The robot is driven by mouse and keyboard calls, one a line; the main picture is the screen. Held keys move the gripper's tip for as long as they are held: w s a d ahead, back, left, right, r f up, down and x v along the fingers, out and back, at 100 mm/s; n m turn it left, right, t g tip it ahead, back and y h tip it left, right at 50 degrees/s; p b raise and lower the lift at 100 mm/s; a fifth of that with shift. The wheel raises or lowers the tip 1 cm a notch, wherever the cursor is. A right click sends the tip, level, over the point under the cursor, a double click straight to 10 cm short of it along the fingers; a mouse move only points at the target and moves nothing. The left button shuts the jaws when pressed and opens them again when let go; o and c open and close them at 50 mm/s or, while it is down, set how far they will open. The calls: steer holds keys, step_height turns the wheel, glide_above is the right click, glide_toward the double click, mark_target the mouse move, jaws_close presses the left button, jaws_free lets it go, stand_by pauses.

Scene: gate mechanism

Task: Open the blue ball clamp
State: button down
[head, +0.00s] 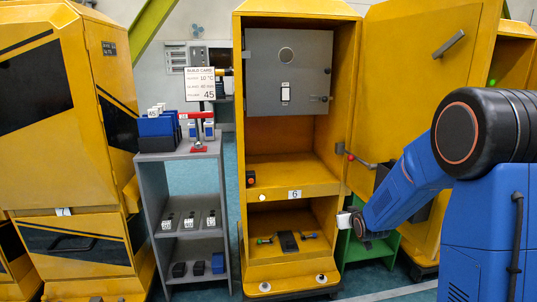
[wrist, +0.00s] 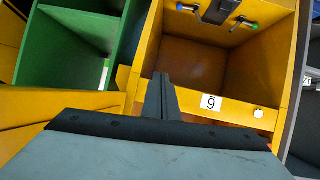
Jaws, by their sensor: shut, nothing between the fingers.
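In the lower compartment of the yellow cabinet, in the head view, a small clamp with a blue end (head: 309,236) sits right of a dark block (head: 288,242). A similar piece with a green end (head: 265,240) sits left of the block. The wrist view looks upside down, showing the blue end (wrist: 182,6) at the top edge, the block (wrist: 217,9) and the green end (wrist: 252,25). My gripper (wrist: 161,82) is shut and empty, in front of the cabinet, apart from the clamps. In the head view my gripper (head: 350,222) is right of the compartment. The clamp's jaw position is too small to tell.
The cabinet's frame carries a label plate (head: 294,194) above the lower compartment. A green shelf (head: 372,245) stands right of it, and the open yellow door (head: 415,70) hangs above. A grey rack (head: 150,200) stands to the left. Floor shows in front.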

steer(key=s+r+m+g, duration=0.1)
steer(key=s+r+g, duration=0.35)
steer(key=s, duration=1.25)
steer(key=s+r+g, duration=0.1)
steer(key=s+r, duration=0.7)
steer(key=s, duration=0.9)
steer(key=s+a+f+g, duration=0.1)
steer(key=s+g, duration=0.1)
steer(key=s, duration=1.4)
steer(key=shift+s+f+m, duration=0.15)
steer(key=shift+s+m, duration=0.25)
